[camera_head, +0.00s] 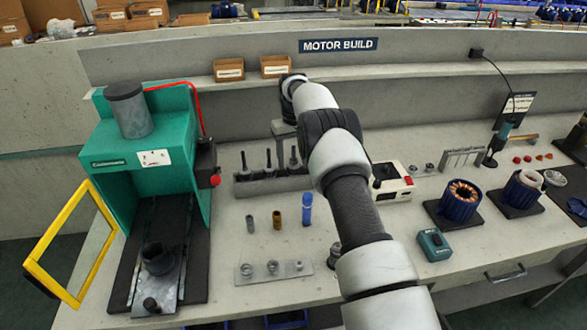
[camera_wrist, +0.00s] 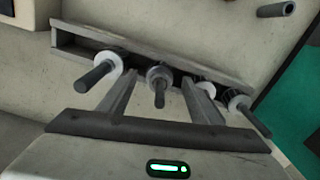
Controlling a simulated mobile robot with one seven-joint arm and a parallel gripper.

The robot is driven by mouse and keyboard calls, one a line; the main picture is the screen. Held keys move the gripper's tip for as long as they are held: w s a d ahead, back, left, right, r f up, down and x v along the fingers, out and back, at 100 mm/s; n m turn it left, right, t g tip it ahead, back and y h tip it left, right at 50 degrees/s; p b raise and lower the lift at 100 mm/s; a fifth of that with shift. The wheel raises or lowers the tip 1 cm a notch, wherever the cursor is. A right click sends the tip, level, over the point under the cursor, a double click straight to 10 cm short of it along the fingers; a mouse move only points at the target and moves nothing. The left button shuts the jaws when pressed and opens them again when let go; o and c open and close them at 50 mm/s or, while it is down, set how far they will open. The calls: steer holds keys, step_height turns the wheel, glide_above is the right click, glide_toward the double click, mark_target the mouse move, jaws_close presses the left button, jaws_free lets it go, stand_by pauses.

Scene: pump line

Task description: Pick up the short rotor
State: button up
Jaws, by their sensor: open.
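Several rotors with dark upright shafts stand in a grey rack (camera_head: 246,189) on the bench, left of my arm in the head view. The rack also shows in the wrist view (camera_wrist: 66,42). There, a rotor with a short-looking shaft (camera_wrist: 159,90) stands between my two open fingers. Another rotor (camera_wrist: 97,73) is left of the fingers, one (camera_wrist: 255,116) is to the right, and one (camera_wrist: 206,88) is partly hidden by the right finger. I cannot tell for sure which is the short rotor. My gripper (camera_wrist: 158,80) is open and empty above the rack.
A green press (camera_head: 150,160) with an open yellow guard (camera_head: 72,245) stands left. A white-and-black device (camera_head: 392,182) and motor stators (camera_head: 460,200) are on the right.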

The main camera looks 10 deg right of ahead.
steer(key=shift+r, duration=0.1)
jaws_close()
step_height(320, 180, up, 10)
steer(key=shift+p, duration=0.35)
stand_by(0.4)
